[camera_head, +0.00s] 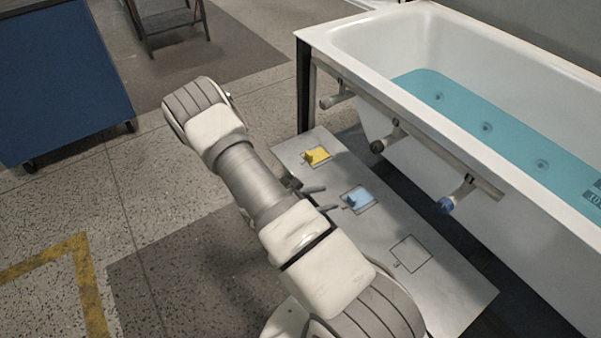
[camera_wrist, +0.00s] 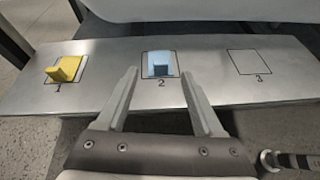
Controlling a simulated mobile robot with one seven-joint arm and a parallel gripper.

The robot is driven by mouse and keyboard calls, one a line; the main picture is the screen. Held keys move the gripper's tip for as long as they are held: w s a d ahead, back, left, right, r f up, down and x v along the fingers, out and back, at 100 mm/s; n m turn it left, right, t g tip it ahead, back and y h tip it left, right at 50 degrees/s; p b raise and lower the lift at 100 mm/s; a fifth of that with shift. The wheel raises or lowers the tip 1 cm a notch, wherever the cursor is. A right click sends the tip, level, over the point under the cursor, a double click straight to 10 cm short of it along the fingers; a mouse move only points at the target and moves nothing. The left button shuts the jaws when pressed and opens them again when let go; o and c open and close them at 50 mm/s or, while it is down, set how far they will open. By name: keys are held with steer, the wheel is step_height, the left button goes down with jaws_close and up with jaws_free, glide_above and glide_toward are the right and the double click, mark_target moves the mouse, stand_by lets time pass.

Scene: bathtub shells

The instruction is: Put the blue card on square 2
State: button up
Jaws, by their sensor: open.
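The blue card (camera_head: 357,198) lies on the metal board, inside the outlined square marked 2. My gripper (camera_head: 317,198) is open and empty, just left of the blue card in the head view. In the wrist view my gripper's fingers (camera_wrist: 158,72) point toward square 2, with the card beyond and between their tips. I see no contact with the card.
A yellow card (camera_head: 317,156) with a raised grip lies on square 1. Square 3 (camera_head: 411,253) is empty. The metal board (camera_head: 455,290) lies beside a white bathtub (camera_head: 440,120) whose side carries several protruding fittings. A blue panel (camera_head: 60,80) stands at the far left.

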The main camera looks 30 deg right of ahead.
steer(key=s+a+r+m+g+y, duration=0.1)
steer(key=a+r+m+y, duration=0.3)
steer(key=r, duration=0.7)
steer(key=s+a+r+m+g+y, duration=0.1)
steer(key=a+r+m, duration=0.1)
steer(key=r+m, duration=0.65)
steer(key=s+a+r+m+t+y, duration=0.2)
steer(key=s+a+r, duration=0.4)
steer(key=r, duration=0.4)
steer(key=s+a+r+m+t+y, duration=0.2)
steer(key=s+a+r+t+y, duration=0.3)
steer(key=a+r, duration=0.3)
step_height(320, 180, up, 3)
steer(key=shift+s+f+m+y, duration=0.15)
steer(key=shift+s+m+y, duration=0.2)
steer(key=shift+s+y, duration=0.35)
step_height(320, 180, up, 25)
steer(key=p, duration=2.4)
steer(key=shift+p, duration=0.4)
